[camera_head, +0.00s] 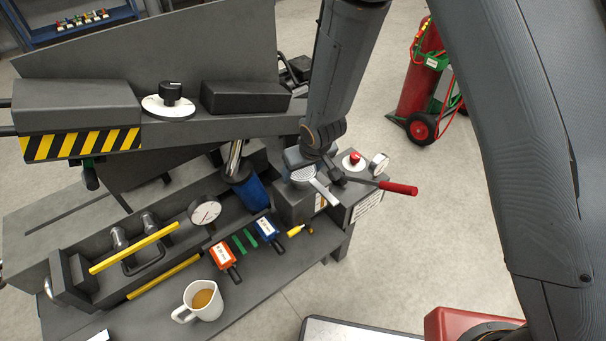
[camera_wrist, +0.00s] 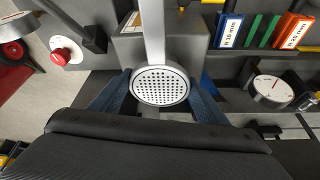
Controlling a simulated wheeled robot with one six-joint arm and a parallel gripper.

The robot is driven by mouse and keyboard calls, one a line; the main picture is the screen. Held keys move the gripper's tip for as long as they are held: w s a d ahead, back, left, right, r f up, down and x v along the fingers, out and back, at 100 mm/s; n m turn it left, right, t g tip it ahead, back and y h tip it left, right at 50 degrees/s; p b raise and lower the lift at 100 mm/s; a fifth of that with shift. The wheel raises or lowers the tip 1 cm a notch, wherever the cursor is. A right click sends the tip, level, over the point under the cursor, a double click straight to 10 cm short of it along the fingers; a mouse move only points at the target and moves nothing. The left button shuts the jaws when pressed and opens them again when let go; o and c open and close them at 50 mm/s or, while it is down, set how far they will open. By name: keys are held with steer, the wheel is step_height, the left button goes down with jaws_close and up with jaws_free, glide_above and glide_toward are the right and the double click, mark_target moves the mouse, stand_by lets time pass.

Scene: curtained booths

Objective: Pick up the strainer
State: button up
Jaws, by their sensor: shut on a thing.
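The strainer (camera_head: 303,174) has a round perforated metal head and a flat pale handle that slants down to the right. In the wrist view the strainer (camera_wrist: 160,85) is centred, with its handle running up out of the picture. My gripper (camera_wrist: 160,94) has one blue finger on each side of the round head and is shut on it. In the head view my gripper (camera_head: 303,160) is over the grey box at the machine's right end. I cannot tell whether the strainer touches the box.
A red-handled lever (camera_head: 398,188) and a red button (camera_head: 355,157) are just right of the strainer. A gauge (camera_head: 205,211), an orange tag (camera_head: 221,255) and a blue tag (camera_head: 267,230) lie to the left. A mug (camera_head: 201,301) stands on the front ledge.

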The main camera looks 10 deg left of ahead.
step_height(320, 180, up, 7)
steer(key=p, duration=0.4)
steer(key=shift+r, duration=0.1)
steer(key=shift+r+p, duration=2.25)
steer(key=shift+p, duration=1.4)
